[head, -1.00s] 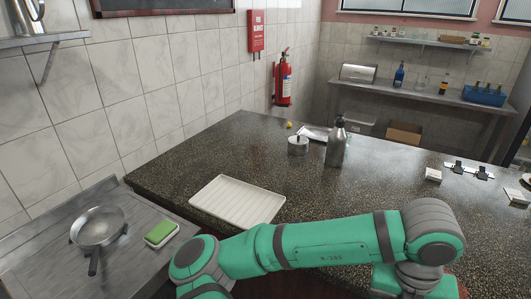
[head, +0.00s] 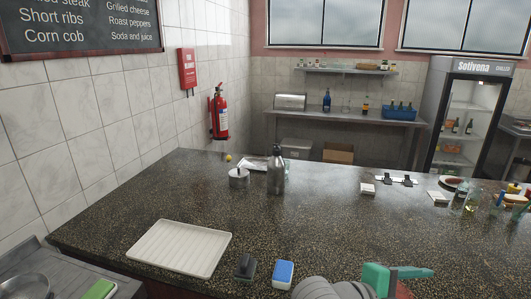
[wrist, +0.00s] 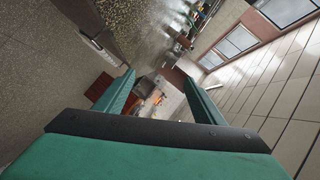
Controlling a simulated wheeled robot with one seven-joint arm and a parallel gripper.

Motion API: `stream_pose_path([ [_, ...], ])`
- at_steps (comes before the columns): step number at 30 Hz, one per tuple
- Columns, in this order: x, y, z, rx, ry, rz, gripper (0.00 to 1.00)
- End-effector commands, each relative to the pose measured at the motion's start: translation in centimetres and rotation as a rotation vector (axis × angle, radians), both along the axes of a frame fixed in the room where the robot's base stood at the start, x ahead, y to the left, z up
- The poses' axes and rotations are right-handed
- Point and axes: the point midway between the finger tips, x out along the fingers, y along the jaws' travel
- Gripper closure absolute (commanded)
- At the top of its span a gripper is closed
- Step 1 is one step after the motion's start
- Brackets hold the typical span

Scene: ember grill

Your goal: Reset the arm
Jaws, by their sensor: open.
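My gripper (wrist: 159,76) shows in the wrist view, with its two green fingers apart and nothing between them. The wrist view is tilted. Past the fingers it shows a speckled dark counter, red and blurred things, windows and a tiled wall. In the head view only part of my green and grey arm shows, at the bottom right.
The dark speckled counter (head: 330,215) bears a white tray (head: 180,247), a black block (head: 244,267), a blue sponge (head: 284,274), a metal pot (head: 239,177) and a steel bottle (head: 276,170). A green sponge (head: 100,290) and a pan (head: 25,287) are at the lower left.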

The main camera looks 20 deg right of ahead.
Motion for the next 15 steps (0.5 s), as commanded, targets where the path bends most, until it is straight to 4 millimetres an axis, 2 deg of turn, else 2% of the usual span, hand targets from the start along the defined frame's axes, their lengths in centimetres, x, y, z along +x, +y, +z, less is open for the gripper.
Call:
stream_pose_path([
  [7,3.5,1.0,0.4,-0.256,0.271,0.236,0.37],
  [11,5.4,2.5,-0.3,-0.374,0.403,0.361,0.37],
  [15,7.4,4.9,-2.0,-0.491,0.537,0.5,0.37],
])
